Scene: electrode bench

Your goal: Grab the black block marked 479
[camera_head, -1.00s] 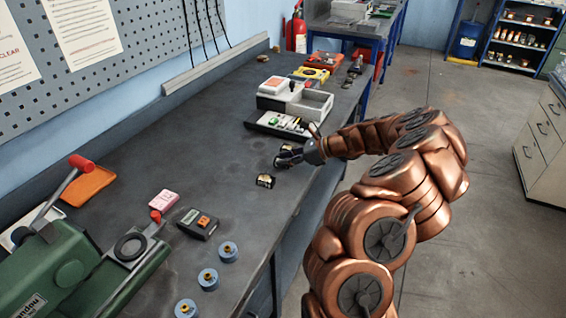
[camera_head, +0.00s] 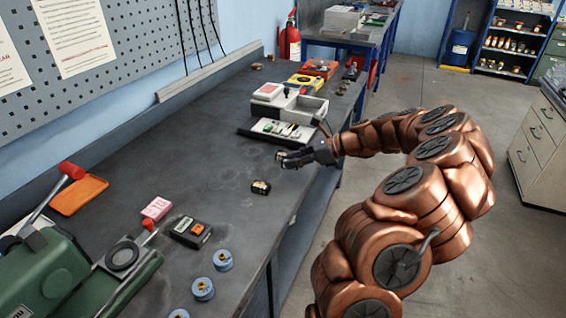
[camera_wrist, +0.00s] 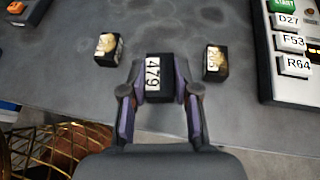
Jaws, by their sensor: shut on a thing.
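The black block marked 479 (camera_wrist: 159,76) is between the two fingers of my gripper (camera_wrist: 160,106) in the wrist view, its white label facing the camera. The fingers are shut on its sides. In the head view my gripper (camera_head: 287,161) is low at the bench's right side, and its fingers hide the held block. I cannot tell whether the block touches the bench.
Another black block with a gold top (camera_wrist: 108,48) stands to the left, also in the head view (camera_head: 260,187). A third (camera_wrist: 215,62) stands close on the right. A tray with labelled pieces (camera_wrist: 266,60) lies farther right. Bare bench lies beyond the blocks.

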